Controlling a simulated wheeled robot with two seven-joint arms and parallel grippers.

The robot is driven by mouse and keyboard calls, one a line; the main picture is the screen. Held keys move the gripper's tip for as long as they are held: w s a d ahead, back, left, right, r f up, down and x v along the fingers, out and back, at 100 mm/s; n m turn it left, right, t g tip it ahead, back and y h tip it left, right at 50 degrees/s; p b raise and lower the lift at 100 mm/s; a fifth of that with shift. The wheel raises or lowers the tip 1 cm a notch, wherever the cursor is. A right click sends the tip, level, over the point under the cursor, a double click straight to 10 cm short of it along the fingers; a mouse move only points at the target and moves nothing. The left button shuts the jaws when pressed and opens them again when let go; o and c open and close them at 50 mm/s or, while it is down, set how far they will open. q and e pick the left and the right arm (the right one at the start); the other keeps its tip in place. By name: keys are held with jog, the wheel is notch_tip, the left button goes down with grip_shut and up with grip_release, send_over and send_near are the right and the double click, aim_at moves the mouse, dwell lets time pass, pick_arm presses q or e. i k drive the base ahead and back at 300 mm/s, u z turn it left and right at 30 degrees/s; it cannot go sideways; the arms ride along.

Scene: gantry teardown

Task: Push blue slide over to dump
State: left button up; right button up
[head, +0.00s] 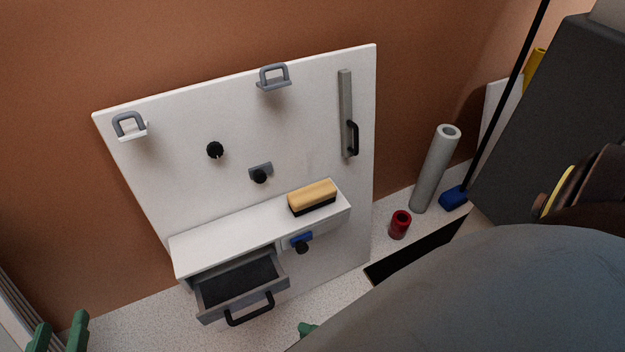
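The blue slide (301,239) is a small blue block with a black knob (302,248) in front, on the face of the white shelf box (220,240), right of the open drawer (210,306). Nothing touches the slide. My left gripper (60,328) shows two green fingers spread apart at the bottom left, empty and well away from the slide. Of my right gripper only a small green tip (307,329) shows at the bottom middle, below the slide; my grey arm hides the rest. No part marked as a dump can be made out.
The white panel (190,115) carries grey handles (273,77), a black knob (215,150), a grey slide (260,170) and a vertical bar (346,110). A yellow brush (312,196) lies on the shelf. A red can (400,224) and grey tube (434,170) stand right.

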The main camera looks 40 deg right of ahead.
aim_at(299, 243)
jog(key=k, duration=1)
